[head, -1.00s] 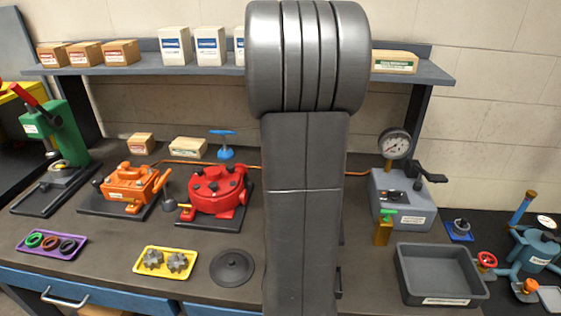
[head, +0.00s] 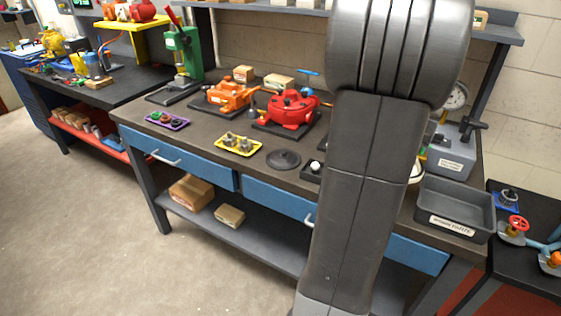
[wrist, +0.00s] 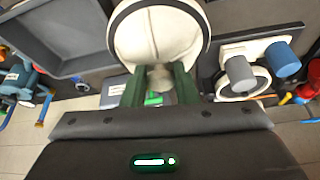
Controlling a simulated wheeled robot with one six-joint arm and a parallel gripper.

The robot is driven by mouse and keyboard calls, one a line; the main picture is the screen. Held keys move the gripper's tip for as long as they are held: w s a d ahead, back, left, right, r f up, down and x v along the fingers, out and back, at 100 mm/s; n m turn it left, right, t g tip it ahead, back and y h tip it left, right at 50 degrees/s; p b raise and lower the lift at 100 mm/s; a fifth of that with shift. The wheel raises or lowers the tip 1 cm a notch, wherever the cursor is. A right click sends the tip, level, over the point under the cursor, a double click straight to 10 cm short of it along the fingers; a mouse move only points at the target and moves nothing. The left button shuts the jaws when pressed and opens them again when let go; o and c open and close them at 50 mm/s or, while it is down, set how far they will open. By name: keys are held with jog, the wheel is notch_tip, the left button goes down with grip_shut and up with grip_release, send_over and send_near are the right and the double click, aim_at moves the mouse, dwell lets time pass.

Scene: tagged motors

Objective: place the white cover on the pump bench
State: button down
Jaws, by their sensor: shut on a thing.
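My gripper (wrist: 158,82) is shut on the white cover (wrist: 158,35), a round, shallow, dish-like piece held between the two green fingers in the wrist view. In the head view my own arm hides the gripper; a small white edge beside the arm (head: 416,170) appears to be the cover. It seems to be above the right part of the brown-topped bench (head: 190,137). This bench carries an orange pump (head: 230,97) and a red pump (head: 291,109). I cannot tell which bench is the pump bench.
A grey bin (head: 455,209) stands at the bench's right end, near a gauge unit (head: 452,152). A purple tray (head: 168,120), a yellow tray (head: 238,144) and a dark disc (head: 284,159) lie along the front. Another dark bench (head: 125,80) stands left, with clear floor (head: 90,220) in front.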

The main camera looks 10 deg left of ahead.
jog(key=shift+w+f, duration=0.1)
jog(key=shift+f, duration=4.9)
jog(key=shift+f, duration=0.2)
jog(key=c, duration=1.1)
grip_release()
jog(key=shift+c, duration=0.2)
jog(key=shift+r, duration=0.45)
jog(key=v, duration=1.1)
jog(key=shift+r, duration=0.25)
